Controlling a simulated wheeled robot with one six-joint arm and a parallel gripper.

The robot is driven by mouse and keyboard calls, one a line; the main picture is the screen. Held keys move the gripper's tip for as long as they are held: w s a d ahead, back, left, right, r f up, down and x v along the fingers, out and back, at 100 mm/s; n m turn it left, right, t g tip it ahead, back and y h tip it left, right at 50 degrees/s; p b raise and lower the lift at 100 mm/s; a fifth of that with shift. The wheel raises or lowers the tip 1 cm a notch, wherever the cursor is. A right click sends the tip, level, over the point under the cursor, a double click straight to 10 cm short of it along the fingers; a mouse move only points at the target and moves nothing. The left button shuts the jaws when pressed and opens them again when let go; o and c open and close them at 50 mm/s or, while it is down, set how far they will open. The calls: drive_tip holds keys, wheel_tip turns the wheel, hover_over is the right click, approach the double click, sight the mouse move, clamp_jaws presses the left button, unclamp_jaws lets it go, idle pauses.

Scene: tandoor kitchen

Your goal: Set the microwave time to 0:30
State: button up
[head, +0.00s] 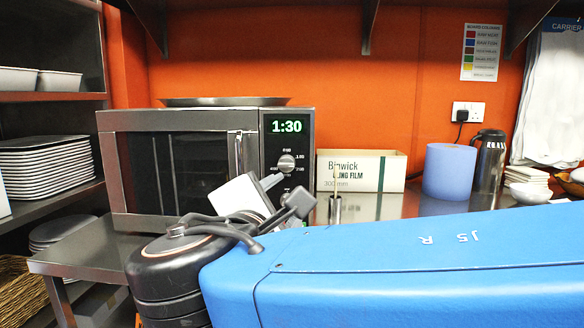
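The steel microwave (165,165) stands on the counter with its door shut. Its green display (287,127) reads 1:30. Below the display is a round time knob (286,163) with small white markings around it. The panel below the knob is partly hidden by my arm's end. My gripper (280,190) is just below and in front of the knob, at the lower part of the control panel. It appears apart from the knob, but the depth is hard to judge. My wrist hides part of the gripper, and whether its fingers are open or shut is unclear.
A cling film box (362,171), a blue paper roll (449,172) and a dark flask (488,160) stand right of the microwave. A metal tray (225,101) lies on top of it. Shelves with stacked plates (45,160) are at left. My blue arm covers the lower right.

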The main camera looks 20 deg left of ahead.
sight(284, 167)
drive_tip(key=s+a+r+n, duration=0.1)
drive_tip(key=s+a+r, duration=0.1)
drive_tip(key=s+a, duration=0.1)
drive_tip(key=shift+t+y, duration=0.4)
drive_tip(key=w, duration=0.6)
drive_tip(key=w+a, duration=0.1)
drive_tip(key=w, duration=0.4)
drive_tip(key=w+a, duration=0.1)
drive_tip(key=w, duration=0.5)
drive_tip(key=shift+w, duration=0.3)
drive_tip(key=shift+c, duration=0.4)
drive_tip(key=shift+f, duration=0.1)
drive_tip(key=c, duration=1)
